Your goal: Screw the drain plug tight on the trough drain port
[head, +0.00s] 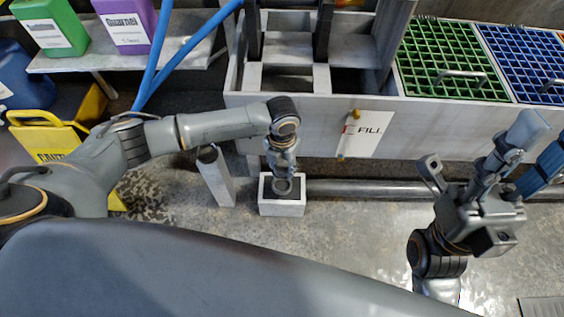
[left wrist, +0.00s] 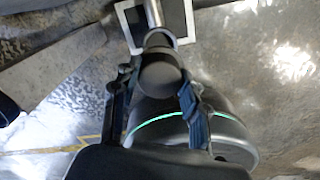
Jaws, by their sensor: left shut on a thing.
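My left gripper (head: 283,178) points down over a small white box with a dark inside (head: 282,208), below the trough (head: 300,118). In the left wrist view, its two fingers (left wrist: 156,95) are closed on either side of a dark grey rounded piece, which looks like the drain plug (left wrist: 160,72). A metal pipe end (left wrist: 153,14) lies in line with the plug, over the box. The gripper hides most of the port in the head view, and I cannot tell how far the plug is seated. My right gripper (head: 538,148) is at the right, its fingers apart and empty.
A long grey pipe (head: 375,190) runs right from near the box. A slanted post (head: 216,178) stands left of it. A FILL label (head: 368,136) and valve are on the trough front. A yellow caution sign (head: 48,140) stands at the left. The floor in front is clear.

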